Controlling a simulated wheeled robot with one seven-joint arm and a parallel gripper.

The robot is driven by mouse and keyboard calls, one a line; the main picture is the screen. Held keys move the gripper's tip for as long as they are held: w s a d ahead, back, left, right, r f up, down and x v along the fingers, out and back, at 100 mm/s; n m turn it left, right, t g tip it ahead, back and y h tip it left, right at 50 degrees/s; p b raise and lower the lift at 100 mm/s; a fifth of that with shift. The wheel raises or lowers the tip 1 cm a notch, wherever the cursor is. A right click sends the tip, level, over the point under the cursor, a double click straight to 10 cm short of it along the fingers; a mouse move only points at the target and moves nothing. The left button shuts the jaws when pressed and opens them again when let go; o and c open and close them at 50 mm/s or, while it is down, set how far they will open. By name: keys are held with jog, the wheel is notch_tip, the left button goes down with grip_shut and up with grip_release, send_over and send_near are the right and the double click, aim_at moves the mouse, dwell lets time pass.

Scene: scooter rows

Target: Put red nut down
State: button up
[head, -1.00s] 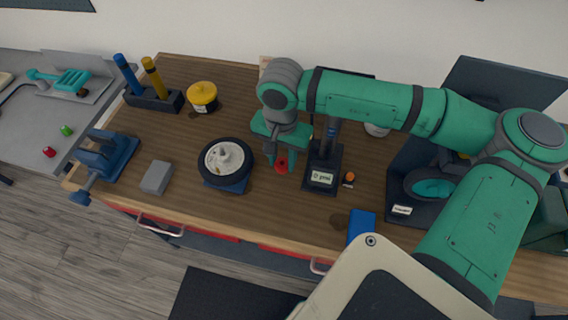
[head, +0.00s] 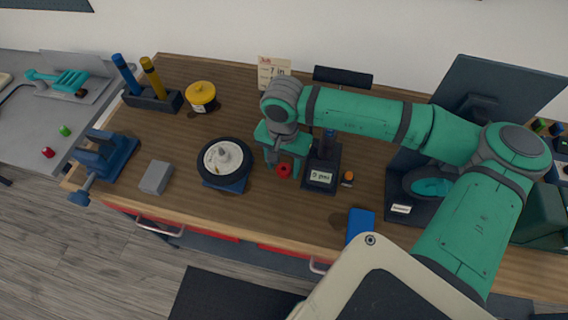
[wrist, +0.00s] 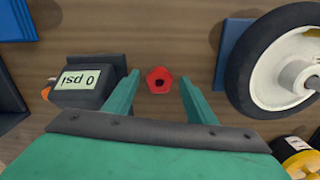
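The red nut (head: 284,170) lies on the wooden workbench (head: 240,108), between the wheel on its blue stand and the dark gauge stand. In the wrist view the red nut (wrist: 159,80) shows a dark centre hole, with bare wood around it. My gripper (head: 284,164) is over the nut, pointing down. In the wrist view its two green fingers (wrist: 160,84) stand apart on either side of the nut, with a gap to each side. The gripper is open and holds nothing.
The wheel (head: 225,160) is left of the nut, and the gauge stand (head: 321,172) is close on the right. A grey block (head: 156,177), a blue vise (head: 106,154), a yellow tin (head: 201,97) and a blue box (head: 361,224) are on the bench. Bare wood lies in front.

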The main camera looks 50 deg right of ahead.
notch_tip(320, 180, up, 12)
jog(key=shift+r, duration=0.2)
dwell(0.6)
jog(key=shift+w, duration=0.1)
dwell(0.4)
